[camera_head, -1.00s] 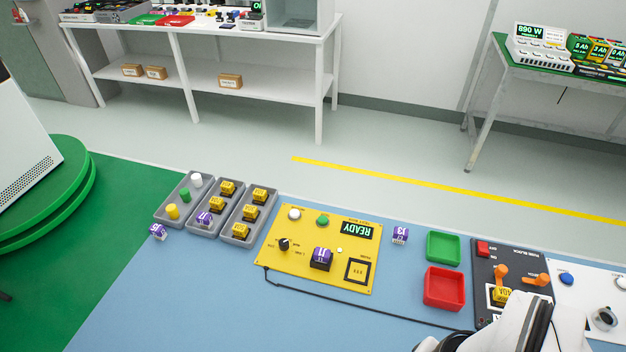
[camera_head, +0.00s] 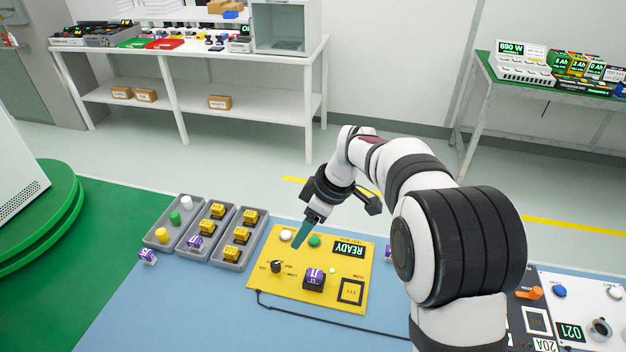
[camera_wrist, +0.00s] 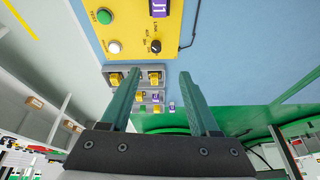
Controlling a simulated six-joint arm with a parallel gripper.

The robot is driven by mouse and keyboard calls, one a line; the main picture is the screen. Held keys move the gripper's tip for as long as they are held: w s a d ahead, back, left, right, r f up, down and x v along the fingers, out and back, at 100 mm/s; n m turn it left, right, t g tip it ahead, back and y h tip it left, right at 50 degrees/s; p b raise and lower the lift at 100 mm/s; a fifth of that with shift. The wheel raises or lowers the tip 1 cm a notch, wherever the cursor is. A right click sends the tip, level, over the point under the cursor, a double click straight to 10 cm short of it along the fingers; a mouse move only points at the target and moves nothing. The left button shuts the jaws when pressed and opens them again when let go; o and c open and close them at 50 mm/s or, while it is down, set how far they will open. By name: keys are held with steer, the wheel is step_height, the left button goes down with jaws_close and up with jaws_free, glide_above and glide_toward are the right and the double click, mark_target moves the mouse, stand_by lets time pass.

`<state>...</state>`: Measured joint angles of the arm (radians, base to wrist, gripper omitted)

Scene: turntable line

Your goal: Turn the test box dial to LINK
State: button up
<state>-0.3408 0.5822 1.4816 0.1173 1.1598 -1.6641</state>
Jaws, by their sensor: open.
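The yellow test box (camera_head: 262,283) lies on the blue bench mat, with a READY display (camera_head: 349,249). Its black dial (camera_head: 276,267) sits near the left edge; which label it points to is too small to tell. The dial also shows in the wrist view (camera_wrist: 154,46), ahead of the fingertips. A purple J1 block (camera_head: 314,277) sits in the box's socket. My gripper (camera_head: 299,242), with green fingers, hangs above the far part of the box near the white button (camera_head: 285,235). In the wrist view my gripper (camera_wrist: 160,85) is open with nothing between its fingers.
Grey trays (camera_head: 207,268) with yellow and purple blocks and coloured pegs stand left of the box. A loose purple block (camera_head: 148,257) lies beside them. A black cable (camera_head: 330,319) runs along the box's near side. A green turntable (camera_head: 50,225) stands at far left.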

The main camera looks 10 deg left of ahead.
mark_target(276, 264)
steer(key=shift+n, duration=0.6)
steer(key=x, duration=1.1)
steer(key=w+a+x, duration=0.1)
steer(key=x, duration=0.5)
jaws_close()
